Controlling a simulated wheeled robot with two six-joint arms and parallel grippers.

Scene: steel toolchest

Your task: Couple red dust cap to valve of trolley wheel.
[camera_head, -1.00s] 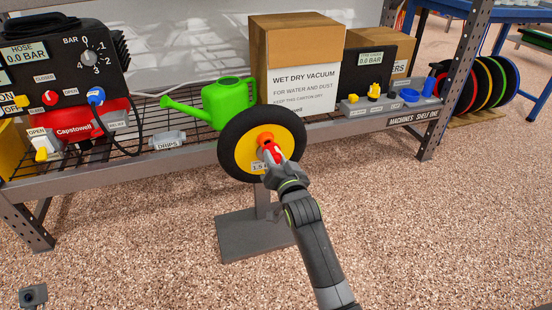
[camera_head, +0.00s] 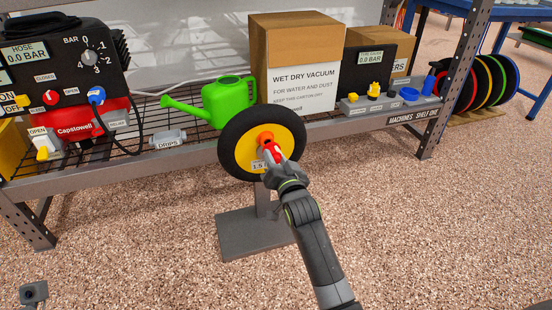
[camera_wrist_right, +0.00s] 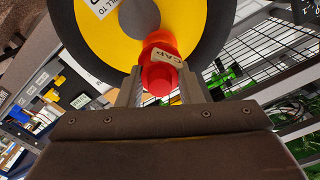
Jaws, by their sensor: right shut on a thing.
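The trolley wheel (camera_head: 230,172) has a black tyre and a yellow disc, and stands upright on a grey stand. An orange-red part (camera_head: 265,137) shows at its middle. My right gripper (camera_head: 274,158) is at the wheel's face, shut on the red dust cap (camera_head: 269,148). In the right wrist view the cap (camera_wrist_right: 157,78) sits between the two fingers, with a "CAP" label on it and the yellow disc right behind.
The steel shelf (camera_head: 350,128) behind the wheel carries a green watering can (camera_head: 228,101), a vacuum carton (camera_head: 292,70) and a compressor (camera_head: 70,85). The wheel's stand base (camera_head: 255,235) rests on open speckled floor.

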